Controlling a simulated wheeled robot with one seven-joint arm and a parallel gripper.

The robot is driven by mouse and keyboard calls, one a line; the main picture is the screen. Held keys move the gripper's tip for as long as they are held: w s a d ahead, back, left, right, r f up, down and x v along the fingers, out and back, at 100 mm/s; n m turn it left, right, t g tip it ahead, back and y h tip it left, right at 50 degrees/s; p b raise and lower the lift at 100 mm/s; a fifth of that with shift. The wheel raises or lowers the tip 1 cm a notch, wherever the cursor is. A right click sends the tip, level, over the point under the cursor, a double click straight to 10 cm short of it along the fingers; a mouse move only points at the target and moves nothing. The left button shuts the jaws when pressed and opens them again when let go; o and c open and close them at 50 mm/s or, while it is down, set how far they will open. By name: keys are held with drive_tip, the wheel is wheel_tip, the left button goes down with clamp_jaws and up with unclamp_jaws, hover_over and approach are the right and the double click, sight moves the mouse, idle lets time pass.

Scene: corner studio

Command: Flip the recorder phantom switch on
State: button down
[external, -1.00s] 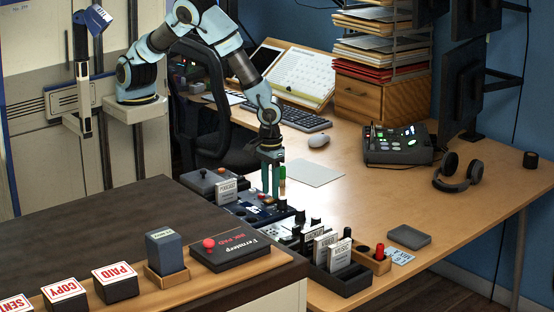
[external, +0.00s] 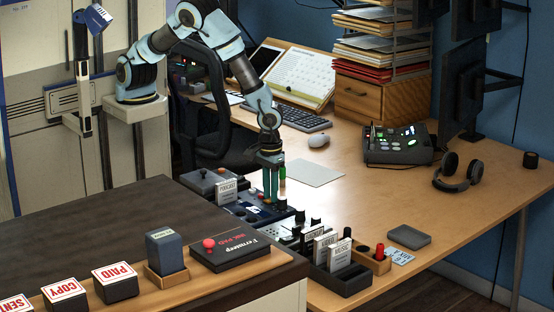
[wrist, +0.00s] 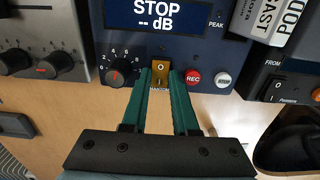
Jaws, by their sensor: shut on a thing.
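The recorder (wrist: 205,52) is a dark blue unit with a display reading "STOP -- dB" across the top of the wrist view. Its phantom switch (wrist: 161,69) is a small brown-orange rocker plate marked O at the top, with a PHANTOM label below. My gripper (wrist: 161,78) has its green fingers at the two sides of the switch, shut on it. The fingertips partly hide its edges. In the external view my gripper (external: 270,198) points down onto the recorder (external: 250,212) among the desk gear.
A numbered knob (wrist: 118,72) sits just left of the switch. The red REC button (wrist: 193,77) and white STOP button (wrist: 222,80) are close on the right. Another rocker (wrist: 277,90) is further right. A card holder (external: 345,278) stands nearer the front.

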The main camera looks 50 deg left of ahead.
drive_tip(key=shift+w+f+g+b, duration=0.15)
drive_tip(key=shift+w+g+b, duration=0.1)
drive_tip(key=shift+g+b, duration=0.35)
drive_tip(key=shift+w+g, duration=0.1)
drive_tip(key=shift+g, duration=0.8)
drive_tip(key=c, duration=1)
unclamp_jaws()
drive_tip(key=shift+o, duration=0.2)
